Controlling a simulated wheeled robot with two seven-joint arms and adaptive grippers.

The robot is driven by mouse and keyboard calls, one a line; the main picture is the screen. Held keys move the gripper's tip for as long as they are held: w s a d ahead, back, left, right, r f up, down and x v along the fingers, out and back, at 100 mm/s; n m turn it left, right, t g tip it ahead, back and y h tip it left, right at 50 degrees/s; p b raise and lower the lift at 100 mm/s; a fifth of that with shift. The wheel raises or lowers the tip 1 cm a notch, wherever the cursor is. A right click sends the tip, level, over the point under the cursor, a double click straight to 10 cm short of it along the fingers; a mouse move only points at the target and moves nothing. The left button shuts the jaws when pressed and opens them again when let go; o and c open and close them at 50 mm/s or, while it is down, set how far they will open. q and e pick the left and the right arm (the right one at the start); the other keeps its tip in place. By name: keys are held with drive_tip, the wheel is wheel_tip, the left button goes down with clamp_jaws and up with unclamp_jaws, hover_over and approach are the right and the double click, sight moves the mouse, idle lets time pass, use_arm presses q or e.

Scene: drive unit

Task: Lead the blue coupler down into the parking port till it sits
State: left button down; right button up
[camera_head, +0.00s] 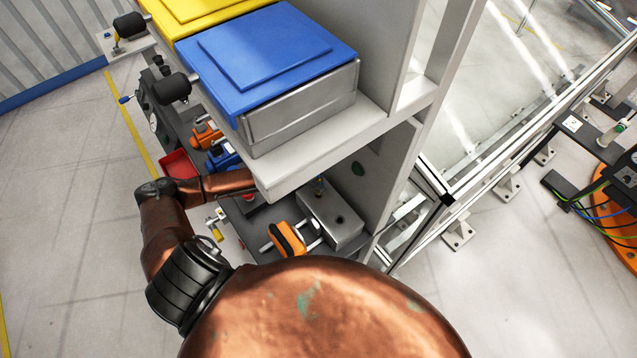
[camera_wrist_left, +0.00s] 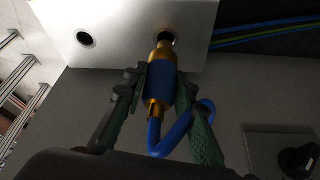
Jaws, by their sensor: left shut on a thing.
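In the left wrist view the blue coupler (camera_wrist_left: 160,84), a blue sleeve with brass ends, is held between the two dark fingers of my left gripper (camera_wrist_left: 160,92). Its brass tip points at the right-hand round port (camera_wrist_left: 170,38) in a pale block (camera_wrist_left: 125,22) and partly covers it. I cannot tell whether the tip has entered. A second, empty port (camera_wrist_left: 86,39) is to the left. A blue hose (camera_wrist_left: 182,132) loops from the coupler's rear. In the head view my left arm reaches under the shelf, which hides the gripper. My right gripper is not in view.
The shelf (camera_head: 280,172) carries a blue-lidded box (camera_head: 270,45) and overhangs the work area. Below it are a grey box (camera_head: 332,218), an orange-and-black part (camera_head: 287,238) and a red tray (camera_head: 180,163). A black knob (camera_wrist_left: 298,160) is at the lower right of the wrist view.

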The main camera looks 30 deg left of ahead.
use_arm(q)
drive_tip(key=shift+f, duration=0.2)
drive_tip(key=shift+f+b, duration=0.5)
drive_tip(key=shift+f, duration=1.25)
drive_tip(key=shift+f, duration=0.1)
drive_tip(key=c, duration=1.5)
unclamp_jaws()
drive_tip(key=v, duration=1.2)
